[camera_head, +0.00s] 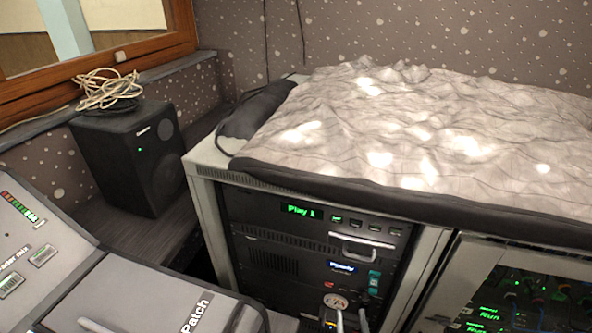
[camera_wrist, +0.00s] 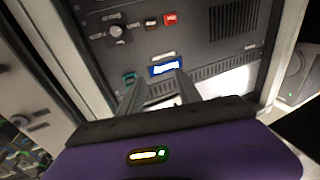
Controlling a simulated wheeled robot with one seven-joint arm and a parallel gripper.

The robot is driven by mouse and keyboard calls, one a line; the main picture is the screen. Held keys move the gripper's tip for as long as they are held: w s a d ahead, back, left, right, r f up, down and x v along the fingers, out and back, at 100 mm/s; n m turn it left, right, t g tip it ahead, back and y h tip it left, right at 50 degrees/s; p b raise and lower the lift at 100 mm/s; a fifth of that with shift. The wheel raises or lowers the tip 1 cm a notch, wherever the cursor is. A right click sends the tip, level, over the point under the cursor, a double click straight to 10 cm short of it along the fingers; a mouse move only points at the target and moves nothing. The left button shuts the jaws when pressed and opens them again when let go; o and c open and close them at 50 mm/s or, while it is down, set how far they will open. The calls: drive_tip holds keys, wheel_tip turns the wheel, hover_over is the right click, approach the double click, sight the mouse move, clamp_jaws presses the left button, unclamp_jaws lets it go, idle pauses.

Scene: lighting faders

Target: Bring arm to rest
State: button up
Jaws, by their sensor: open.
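My gripper (camera_wrist: 160,84) shows in the wrist view with its two grey fingers apart and nothing between them. The fingers point toward the dark front panel of a rack unit (camera_wrist: 205,50). A small blue-lit display (camera_wrist: 165,68) shows near the fingertips; I cannot tell whether they touch the panel. Nothing I can clearly make out as my gripper shows in the head view. There the equipment rack (camera_head: 208,165) holds dark units, one with a green "Play 1" display (camera_head: 301,211).
A grey console (camera_head: 150,295) marked "Patch" fills the lower left. A black speaker (camera_head: 125,155) with coiled cable (camera_head: 105,88) on top stands behind it. A crumpled pale cover (camera_head: 420,130) lies over the rack top. A second rack bay (camera_head: 530,290) with green lights is at the right.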

drive_tip(key=s+d+r+g+p, duration=0.1)
drive_tip(key=s+d+r, duration=0.1)
drive_tip(key=s+r, duration=0.6)
drive_tip(key=s+d+r+g+p, duration=0.1)
drive_tip(key=s+r, duration=0.7)
drive_tip(key=s, duration=0.8)
drive_tip(key=s+d+r+g+p, duration=0.2)
drive_tip(key=s+r, duration=0.6)
drive_tip(key=s, duration=0.4)
drive_tip(key=shift+d+r, duration=0.35)
drive_tip(key=shift+d, duration=0.2)
